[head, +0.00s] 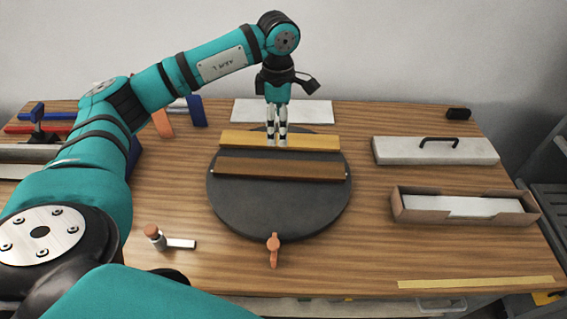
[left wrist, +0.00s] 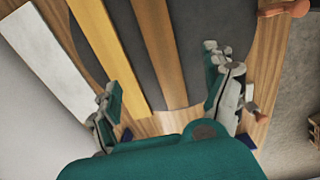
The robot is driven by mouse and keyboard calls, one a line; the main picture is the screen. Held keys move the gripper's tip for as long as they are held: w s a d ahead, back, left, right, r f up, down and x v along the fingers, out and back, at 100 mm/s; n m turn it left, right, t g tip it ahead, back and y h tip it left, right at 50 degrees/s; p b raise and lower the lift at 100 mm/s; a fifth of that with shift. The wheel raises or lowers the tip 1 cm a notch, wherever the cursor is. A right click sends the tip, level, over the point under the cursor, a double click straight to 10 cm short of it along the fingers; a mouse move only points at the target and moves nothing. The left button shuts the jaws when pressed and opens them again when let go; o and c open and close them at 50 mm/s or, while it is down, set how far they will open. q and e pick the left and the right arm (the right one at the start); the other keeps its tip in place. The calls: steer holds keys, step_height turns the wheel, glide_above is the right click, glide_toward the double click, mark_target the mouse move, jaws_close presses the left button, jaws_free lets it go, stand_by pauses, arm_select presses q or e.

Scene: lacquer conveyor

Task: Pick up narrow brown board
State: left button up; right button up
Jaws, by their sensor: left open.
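The narrow brown board (head: 280,168) lies across the round dark turntable (head: 280,215), nearly level in the head view. A yellow-tan board (head: 310,142) lies parallel behind it. My left gripper (head: 277,143) points down and appears in front of the yellow-tan board in the head view; its height above it is hard to tell. In the left wrist view the open, empty gripper (left wrist: 162,70) has its fingers spread on either side of the brown board (left wrist: 160,45) and the yellow-tan board (left wrist: 105,45). My right gripper is not in view.
A white panel (head: 300,110) lies behind the turntable. A lidded white box (head: 435,151) with a black handle and an open tray (head: 465,206) are at the right. A small brown-topped bottle (head: 154,236) and an orange lever (head: 274,250) are in front. The front right of the table is mostly clear.

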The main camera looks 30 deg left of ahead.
arm_select(q)
steer(key=p, duration=0.1)
glide_above(279, 167)
step_height(279, 167, down, 6)
step_height(279, 167, down, 2)
steer(key=shift+d+f+p, duration=0.1)
steer(key=shift+f+p, duration=0.1)
steer(key=shift+p, duration=0.15)
steer(key=shift+s+f, duration=0.1)
steer(key=shift+f, duration=0.45)
steer(key=shift+f+p, duration=0.25)
steer(key=shift+p, duration=0.05)
step_height(279, 167, down, 4)
steer(key=shift+r+p, duration=0.1)
steer(key=shift+p, duration=0.6)
steer(key=shift+f, duration=0.45)
steer(key=shift+c, duration=0.2)
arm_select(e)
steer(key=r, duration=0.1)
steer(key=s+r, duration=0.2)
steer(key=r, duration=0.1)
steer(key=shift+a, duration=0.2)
arm_select(q)
steer(key=c, duration=1.3)
steer(key=shift+c, duration=0.5)
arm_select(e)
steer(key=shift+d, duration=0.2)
